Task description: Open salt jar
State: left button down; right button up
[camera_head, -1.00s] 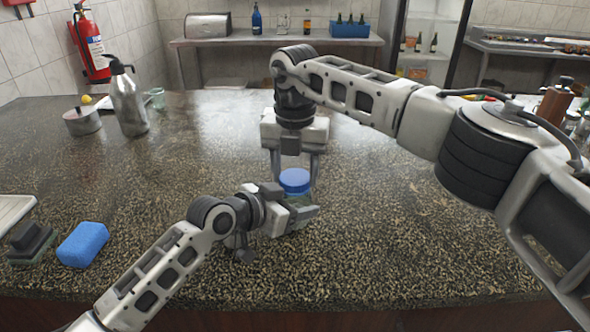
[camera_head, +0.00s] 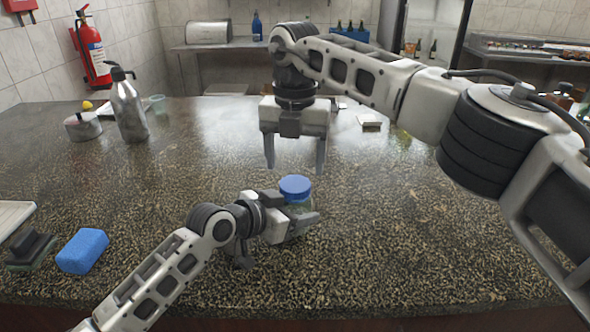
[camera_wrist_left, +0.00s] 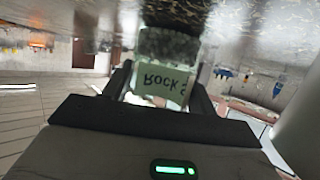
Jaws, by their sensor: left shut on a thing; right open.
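The salt jar (camera_head: 301,205) is a small clear jar with a blue lid (camera_head: 295,187) on top, standing upright near the middle of the counter. My left gripper (camera_head: 303,222) is shut on the jar's body from the left. In the left wrist view, the jar's label (camera_wrist_left: 160,82) reads "Rock S…" upside down, between the fingers; the lid cannot be made out there. My right gripper (camera_head: 295,165) is open and empty, pointing down above the lid, with its fingertips apart from it. Whether the lid is loose cannot be told.
A blue sponge (camera_head: 82,250), a black-handled brush (camera_head: 30,247) and a pale tray (camera_head: 14,216) lie at the left. A metal pump bottle (camera_head: 129,108) and small pot (camera_head: 83,127) stand at back left. The counter (camera_head: 400,240) right of the jar is clear.

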aim_at(295, 183)
notch_tip(295, 183, up, 3)
jog(key=shift+r+m, duration=0.15)
jog(key=shift+m, duration=0.95)
notch_tip(295, 183, down, 8)
jog(key=shift+r, duration=0.1)
jog(key=c, duration=1)
jog(key=shift+n, duration=1.7)
jog(key=o, duration=1.1)
